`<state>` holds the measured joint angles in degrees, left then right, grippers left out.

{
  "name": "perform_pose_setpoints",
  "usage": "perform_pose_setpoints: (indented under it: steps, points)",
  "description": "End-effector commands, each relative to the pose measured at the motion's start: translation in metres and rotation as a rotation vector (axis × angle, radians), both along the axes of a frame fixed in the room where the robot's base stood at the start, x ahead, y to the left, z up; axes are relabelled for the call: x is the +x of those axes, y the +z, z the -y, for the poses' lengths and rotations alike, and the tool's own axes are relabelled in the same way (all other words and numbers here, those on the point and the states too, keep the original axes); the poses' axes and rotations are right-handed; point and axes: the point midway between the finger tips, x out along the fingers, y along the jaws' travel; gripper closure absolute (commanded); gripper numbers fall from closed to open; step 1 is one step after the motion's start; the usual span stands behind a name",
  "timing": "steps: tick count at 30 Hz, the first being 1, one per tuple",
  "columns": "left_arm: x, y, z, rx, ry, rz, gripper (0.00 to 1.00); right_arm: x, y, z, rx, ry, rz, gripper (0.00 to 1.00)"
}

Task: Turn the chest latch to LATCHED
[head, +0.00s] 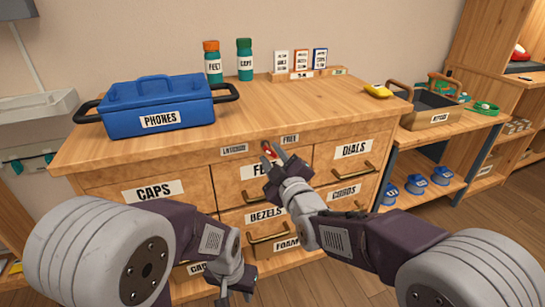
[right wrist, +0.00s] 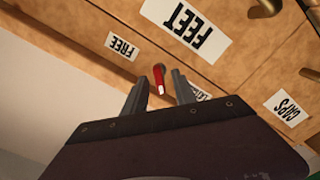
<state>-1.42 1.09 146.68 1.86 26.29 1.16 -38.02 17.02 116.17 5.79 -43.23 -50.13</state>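The chest latch (head: 269,150) is a small red handle with a white end on the chest's top front strip. It sits between the LATCHED plate (head: 234,150) on the left and the FREE plate (head: 290,139) on the right. In the right wrist view the latch (right wrist: 158,76) shows between the fingers of my right gripper (right wrist: 160,88), which is open. I cannot tell whether either finger touches it. The white end points to neither plate clearly. My right gripper also shows in the head view (head: 274,157). My left gripper (head: 237,297) is low before the drawers and looks open and empty.
The wooden chest (head: 290,91) has labelled drawers with protruding handles below the latch. A blue PHONES case (head: 190,112), two jars and a card rack stand on its top. A shelf with a KEYPADS-like box (head: 432,120) stands at the right.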

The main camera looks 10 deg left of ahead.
Motion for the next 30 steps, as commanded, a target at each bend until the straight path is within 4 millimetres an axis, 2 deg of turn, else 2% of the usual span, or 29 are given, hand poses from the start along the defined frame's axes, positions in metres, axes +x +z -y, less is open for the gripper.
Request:
perform_pose_setpoints:
  steps: [5, 14, 18, 30]
  points:
    - [0.0, 0.005, 0.0, 0.0, 0.0, 0.0, 0.62, -0.007, 0.002, 0.005, -0.001, 0.0, -0.001, 0.67]
    - [0.0, 0.025, 0.0, 0.0, 0.0, 0.0, 0.62, -0.056, 0.004, 0.037, -0.001, 0.0, -0.001, 0.67]
    - [0.0, 0.021, 0.0, 0.0, 0.0, 0.0, 0.62, -0.071, 0.0, 0.048, 0.0, 0.0, 0.0, 0.67]
    - [0.0, 0.021, 0.0, 0.0, 0.0, 0.0, 0.62, -0.075, 0.0, 0.051, 0.0, 0.0, 0.0, 0.67]
